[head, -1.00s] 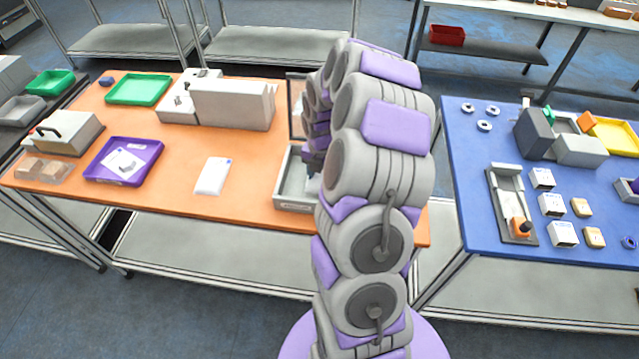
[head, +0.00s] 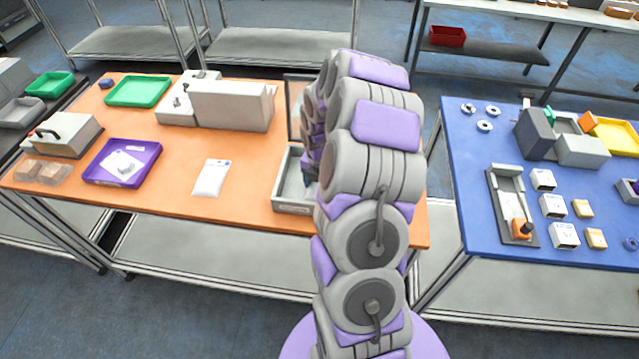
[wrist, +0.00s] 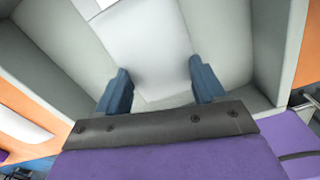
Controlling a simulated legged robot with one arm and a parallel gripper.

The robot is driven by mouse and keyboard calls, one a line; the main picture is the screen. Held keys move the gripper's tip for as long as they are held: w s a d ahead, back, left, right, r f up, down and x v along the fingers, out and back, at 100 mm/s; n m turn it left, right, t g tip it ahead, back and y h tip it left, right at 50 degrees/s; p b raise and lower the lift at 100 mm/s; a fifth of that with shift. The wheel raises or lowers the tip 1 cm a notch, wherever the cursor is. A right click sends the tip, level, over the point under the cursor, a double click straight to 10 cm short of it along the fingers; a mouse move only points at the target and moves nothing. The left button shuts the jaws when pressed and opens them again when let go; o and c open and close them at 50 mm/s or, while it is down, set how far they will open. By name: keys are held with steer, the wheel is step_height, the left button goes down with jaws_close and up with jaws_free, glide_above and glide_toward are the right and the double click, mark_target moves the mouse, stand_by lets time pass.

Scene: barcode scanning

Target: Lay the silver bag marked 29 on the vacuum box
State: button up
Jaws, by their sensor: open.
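The grey open box (head: 296,208) with a raised clear lid (head: 293,108) stands on the orange table, partly hidden by my arm; I take it for the vacuum box. In the wrist view my gripper (wrist: 160,85) is open over the grey box interior (wrist: 222,30), its two blue fingers apart. A pale flat bag-like sheet (wrist: 140,45) lies in the box beyond and between the fingers. No number is readable on it. My gripper is mostly hidden behind my arm in the head view.
A white packet (head: 210,178) lies on the orange table left of the box. A purple tray (head: 93,172) holds another white packet (head: 122,162). A large grey machine (head: 232,105) stands behind. A blue table (head: 470,190) with boxes is at right.

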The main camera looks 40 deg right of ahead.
mark_target(318, 187)
steer(key=shift+s+a, duration=0.1)
steer(key=shift+a, duration=0.45)
step_height(318, 187, up, 12)
steer(key=p, duration=0.2)
steer(key=s+a+r+m, duration=0.25)
steer(key=a+r, duration=0.25)
steer(key=a, duration=0.3)
steer(key=s+a+r+m, duration=0.5)
steer(key=s+a+m, duration=0.15)
steer(key=a, duration=0.35)
steer(key=s+a+m+g, duration=0.1)
steer(key=s+a+m, duration=0.3)
steer(key=s+m, duration=0.3)
steer(key=s+a+r+m, duration=0.1)
steer(key=s+a+m, duration=0.3)
steer(key=s+m, duration=0.3)
steer(key=s, duration=0.3)
steer(key=shift+s+a+r+g, duration=0.25)
steer(key=shift+r+g, duration=0.05)
steer(key=shift+g, duration=0.1)
steer(key=shift+c, duration=0.4)
